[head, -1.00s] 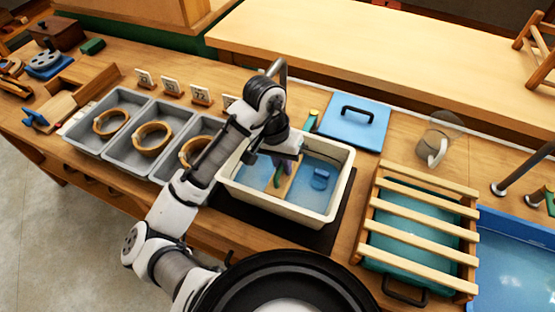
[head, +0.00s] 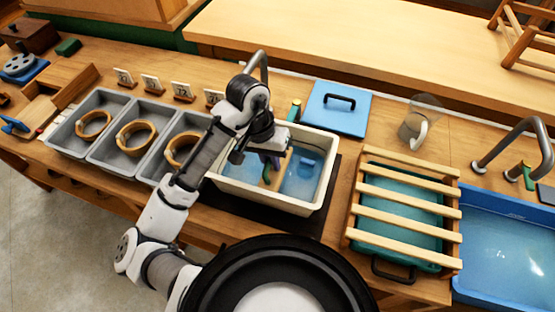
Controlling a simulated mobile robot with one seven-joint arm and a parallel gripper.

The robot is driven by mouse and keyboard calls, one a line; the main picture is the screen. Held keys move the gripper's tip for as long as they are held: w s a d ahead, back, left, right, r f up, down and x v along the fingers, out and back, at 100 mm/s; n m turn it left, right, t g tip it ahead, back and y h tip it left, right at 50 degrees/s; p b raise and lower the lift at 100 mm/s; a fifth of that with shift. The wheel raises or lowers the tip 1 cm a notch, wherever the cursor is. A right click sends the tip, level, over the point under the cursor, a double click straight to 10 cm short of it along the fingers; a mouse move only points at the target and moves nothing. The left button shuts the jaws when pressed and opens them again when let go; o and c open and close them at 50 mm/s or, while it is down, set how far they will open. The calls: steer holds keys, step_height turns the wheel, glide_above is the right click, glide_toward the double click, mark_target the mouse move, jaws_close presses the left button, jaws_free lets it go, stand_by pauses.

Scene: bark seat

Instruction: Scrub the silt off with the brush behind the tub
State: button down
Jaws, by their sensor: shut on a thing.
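The cream tub (head: 255,199) holds blue water and stands on a dark mat in the middle of the bench. A tan board (head: 281,170) crosses inside it, and a small blue thing (head: 307,161) lies to its right. My gripper (head: 268,158) points down inside the tub, shut on a small green and purplish thing (head: 267,172) beside the board; its shape is mostly hidden. A small green upright thing (head: 295,109) stands behind the tub; I cannot tell whether it is the brush or a tap handle. No silt can be made out.
Grey trays (head: 121,171) with tan rings stand left, with small number cards (head: 152,83) behind. A blue lidded panel (head: 338,107) lies behind the tub. A clear jug (head: 418,122), a slatted rack (head: 406,211) over a teal tray and a blue sink (head: 505,250) with a tap are right.

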steer(key=shift+w+a+p, duration=0.1)
steer(key=shift+w+a, duration=0.35)
steer(key=shift+a, duration=0.95)
steer(key=shift+w+a+p, duration=0.15)
steer(key=shift+w+a, duration=0.3)
steer(key=shift+a, duration=0.9)
steer(key=shift+w+a+p, duration=0.1)
steer(key=shift+w+a, duration=0.35)
steer(key=shift+a, duration=0.95)
steer(key=shift+d, duration=0.1)
steer(key=shift+s+d+p, duration=0.3)
steer(key=shift+d+p, duration=0.1)
steer(key=shift+d, duration=0.4)
steer(key=shift+s+d+p, duration=0.25)
steer(key=shift+d+p, duration=0.15)
steer(key=shift+d, duration=0.35)
steer(key=shift+s+d+f+p, duration=0.1)
steer(key=shift+s+d+p, duration=0.15)
steer(key=shift+d, duration=0.65)
steer(key=shift+s+d+f+p, duration=0.15)
steer(key=shift+s+d, duration=0.2)
steer(key=shift+d, duration=0.55)
steer(key=shift+s+d+r+p, duration=0.1)
steer(key=shift+s+d+p, duration=0.2)
steer(key=shift+d, duration=0.6)
steer(key=shift+s+d+r+p, duration=0.1)
steer(key=shift+s+d+p, duration=0.15)
steer(key=shift+d, duration=0.6)
steer(key=shift+r, duration=0.1)
